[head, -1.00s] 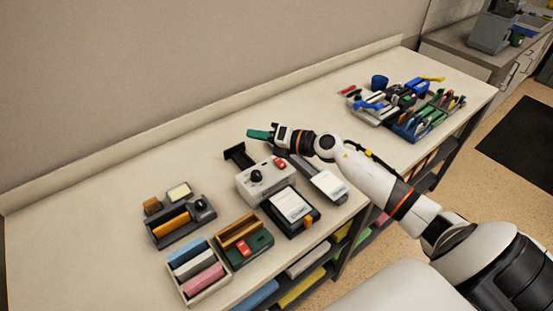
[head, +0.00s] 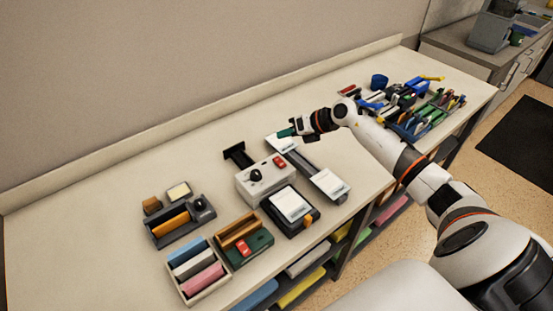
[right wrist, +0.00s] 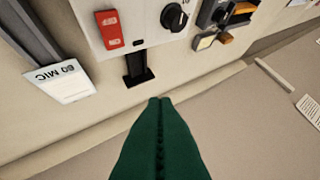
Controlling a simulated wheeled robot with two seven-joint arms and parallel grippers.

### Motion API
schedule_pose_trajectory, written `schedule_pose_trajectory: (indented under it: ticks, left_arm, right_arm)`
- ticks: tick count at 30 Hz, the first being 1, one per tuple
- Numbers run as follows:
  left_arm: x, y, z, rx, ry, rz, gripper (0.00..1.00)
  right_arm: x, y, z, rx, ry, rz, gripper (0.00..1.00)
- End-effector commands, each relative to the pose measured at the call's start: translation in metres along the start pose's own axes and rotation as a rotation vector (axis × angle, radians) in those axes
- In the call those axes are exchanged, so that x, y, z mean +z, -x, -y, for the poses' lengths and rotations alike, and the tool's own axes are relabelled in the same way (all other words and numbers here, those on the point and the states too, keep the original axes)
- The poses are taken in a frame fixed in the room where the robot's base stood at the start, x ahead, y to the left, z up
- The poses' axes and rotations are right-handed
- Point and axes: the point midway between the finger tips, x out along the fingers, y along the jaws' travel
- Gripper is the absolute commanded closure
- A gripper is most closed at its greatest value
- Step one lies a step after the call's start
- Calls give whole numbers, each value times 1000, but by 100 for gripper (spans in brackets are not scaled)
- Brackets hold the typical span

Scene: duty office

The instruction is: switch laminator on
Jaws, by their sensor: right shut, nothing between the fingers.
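The laminator looks to be the pale box (head: 250,190) with a black knob (head: 256,175) and a red rocker switch (head: 279,161) on top. In the right wrist view the red switch (right wrist: 110,30) is at the top, left of the knob (right wrist: 174,17). It carries pale lettering; which way it is pressed I cannot tell. My right gripper (head: 287,132) has green fingers, shut and empty. It is beyond the box, over the far end of a dark rail, apart from the switch. The shut fingertips (right wrist: 160,100) point toward the box in the wrist view. My left gripper is not in view.
A black bracket (head: 236,152) stands behind the box. The back of the counter is clear.

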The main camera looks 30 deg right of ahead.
Motion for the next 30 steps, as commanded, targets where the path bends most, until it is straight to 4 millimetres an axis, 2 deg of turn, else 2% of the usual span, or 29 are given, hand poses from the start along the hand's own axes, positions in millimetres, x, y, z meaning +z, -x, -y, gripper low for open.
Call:
schedule_pose_trajectory:
  ticks: [18,30]
  left_arm:
    - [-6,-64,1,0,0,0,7]
    - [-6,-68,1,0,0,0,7]
  right_arm:
    - [40,-54,-40,0,0,0,100]
    - [42,-58,-42,0,0,-1,100]
